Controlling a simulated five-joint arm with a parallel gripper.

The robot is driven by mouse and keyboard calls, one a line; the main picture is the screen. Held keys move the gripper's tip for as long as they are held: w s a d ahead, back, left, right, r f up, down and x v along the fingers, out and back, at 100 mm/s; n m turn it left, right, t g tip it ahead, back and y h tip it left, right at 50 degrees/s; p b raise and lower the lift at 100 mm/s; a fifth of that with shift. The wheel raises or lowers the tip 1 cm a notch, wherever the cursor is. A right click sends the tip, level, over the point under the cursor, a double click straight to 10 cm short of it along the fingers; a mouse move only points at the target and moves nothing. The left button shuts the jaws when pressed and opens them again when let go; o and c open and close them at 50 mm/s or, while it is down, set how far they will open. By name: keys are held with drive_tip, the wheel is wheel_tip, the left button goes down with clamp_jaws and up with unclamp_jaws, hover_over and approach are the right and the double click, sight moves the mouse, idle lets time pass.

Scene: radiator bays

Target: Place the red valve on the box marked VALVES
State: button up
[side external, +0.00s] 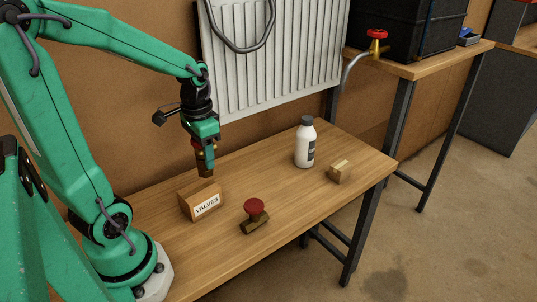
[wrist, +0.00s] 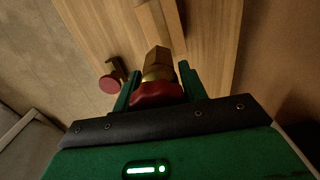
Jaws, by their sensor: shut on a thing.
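My gripper (side external: 204,148) is shut on a valve (side external: 205,165) with a brass body, held pointing down. In the wrist view its red handle (wrist: 157,93) sits between the fingers and its brass body (wrist: 157,62) points away from me. The small wooden box (side external: 202,201) with a white VALVES label stands on the bench, just below the held valve, with a small gap in the side view. A second valve (side external: 254,214) with a dark red handle and brass body stands on the bench right of the box. It also shows in the wrist view (wrist: 112,81).
A white radiator (side external: 275,60) hangs behind. A red-handled tap (side external: 376,42) is on the further bench.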

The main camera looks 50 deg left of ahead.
sight(204, 166)
drive_tip(key=shift+a+f, duration=0.35)
drive_tip(key=shift+a, duration=0.3)
drive_tip(key=shift+f, duration=0.1)
drive_tip(key=shift+f, duration=1.9)
drive_tip(key=shift+f, duration=0.15)
drive_tip(key=o, duration=1.3)
wheel_tip(204, 166, up, 12)
drive_tip(key=shift+r, duration=0.15)
